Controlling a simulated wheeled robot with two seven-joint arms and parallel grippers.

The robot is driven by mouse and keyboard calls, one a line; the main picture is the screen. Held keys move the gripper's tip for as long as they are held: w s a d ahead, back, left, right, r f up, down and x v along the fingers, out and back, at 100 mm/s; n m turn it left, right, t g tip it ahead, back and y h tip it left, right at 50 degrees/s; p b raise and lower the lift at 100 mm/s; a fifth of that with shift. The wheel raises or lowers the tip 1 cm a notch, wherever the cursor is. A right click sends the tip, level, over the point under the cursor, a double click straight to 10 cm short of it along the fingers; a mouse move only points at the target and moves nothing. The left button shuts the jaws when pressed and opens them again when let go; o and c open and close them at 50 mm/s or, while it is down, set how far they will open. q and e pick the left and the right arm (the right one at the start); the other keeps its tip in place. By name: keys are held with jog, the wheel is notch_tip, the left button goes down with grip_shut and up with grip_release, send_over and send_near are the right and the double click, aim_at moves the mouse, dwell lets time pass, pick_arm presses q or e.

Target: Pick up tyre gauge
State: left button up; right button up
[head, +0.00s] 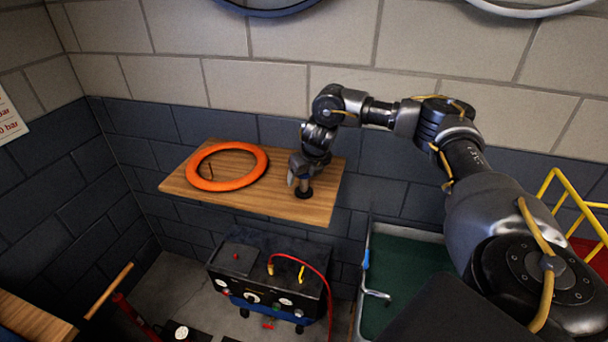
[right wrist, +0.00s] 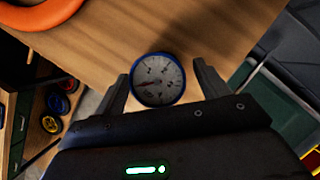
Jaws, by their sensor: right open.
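The tyre gauge (right wrist: 158,84) has a round white dial with a blue rim. It is on the wooden shelf, near the shelf's edge. In the right wrist view it sits between the two open fingers of my right gripper (right wrist: 160,70), with a gap visible at the right finger. In the head view my right gripper (head: 301,184) points down over the right part of the shelf, and a small dark round thing shows at its fingertips. My left gripper is not in view.
The wooden shelf (head: 245,200) is fixed to the wall. An orange ring (head: 262,165) lies on its left part, with bare wood between it and my gripper. Below stand a black compressor (head: 262,262) with a red hose and a green-topped surface (head: 400,270). A yellow rail (head: 570,190) is at right.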

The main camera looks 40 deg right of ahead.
jog(key=shift+x, duration=1.4)
jog(key=shift+r, duration=0.15)
jog(key=shift+c, duration=0.7)
jog(key=c, duration=1)
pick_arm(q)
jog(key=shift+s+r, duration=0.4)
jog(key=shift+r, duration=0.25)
pick_arm(e)
jog(key=shift+w+r+b, duration=0.1)
jog(key=shift+r+b, duration=0.45)
jog(key=shift+b, duration=0.15)
jog(key=r, duration=0.1)
jog(key=a+r+b, duration=0.1)
jog(key=s+r+b, duration=0.1)
jog(key=shift+a+r, duration=0.25)
jog(key=shift+r, duration=0.1)
pick_arm(q)
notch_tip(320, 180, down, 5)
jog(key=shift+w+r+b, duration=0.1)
jog(key=shift+b, duration=0.45)
pick_arm(e)
jog(key=s+a+r, duration=0.2)
jog(key=a, duration=0.1)
jog(key=s+a+r, duration=0.5)
jog(key=a+r, duration=0.1)
jog(key=shift+s+a, duration=0.35)
jog(key=shift+s, duration=0.05)
